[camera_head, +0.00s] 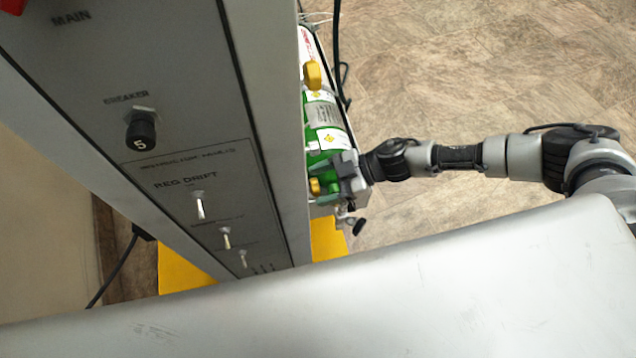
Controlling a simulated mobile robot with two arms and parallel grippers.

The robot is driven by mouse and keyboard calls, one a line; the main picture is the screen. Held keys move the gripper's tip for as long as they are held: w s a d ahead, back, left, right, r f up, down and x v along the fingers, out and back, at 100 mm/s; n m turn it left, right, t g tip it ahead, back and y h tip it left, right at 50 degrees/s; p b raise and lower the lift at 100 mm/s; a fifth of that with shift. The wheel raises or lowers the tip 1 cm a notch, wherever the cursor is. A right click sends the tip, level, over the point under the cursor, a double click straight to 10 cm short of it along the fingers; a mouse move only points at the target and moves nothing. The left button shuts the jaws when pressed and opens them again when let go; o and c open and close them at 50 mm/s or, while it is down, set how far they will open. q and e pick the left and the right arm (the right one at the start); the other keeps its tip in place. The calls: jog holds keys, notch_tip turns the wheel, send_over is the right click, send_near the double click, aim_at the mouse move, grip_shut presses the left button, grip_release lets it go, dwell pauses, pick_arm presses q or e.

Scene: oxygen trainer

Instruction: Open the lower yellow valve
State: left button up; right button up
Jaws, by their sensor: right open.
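The lower yellow valve (315,187) shows as a small yellow knob on the side of the trainer, partly hidden by my right gripper. My right gripper (322,186) comes in from the right and is open, with its fingers around or right beside this knob; I cannot tell if they touch it. The upper yellow valve (312,75) sits higher on the same side and is clear of the gripper. My left gripper is not in view.
A green cylinder (321,110) with labels stands behind the valves. The grey trainer panel (185,120) with a breaker knob (141,132) and several switches fills the left. A yellow base (328,238) lies below. Open floor (480,70) is on the right.

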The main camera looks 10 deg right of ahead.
jog(key=v, duration=0.9)
jog(key=shift+d, duration=0.3)
jog(key=shift+r, duration=0.15)
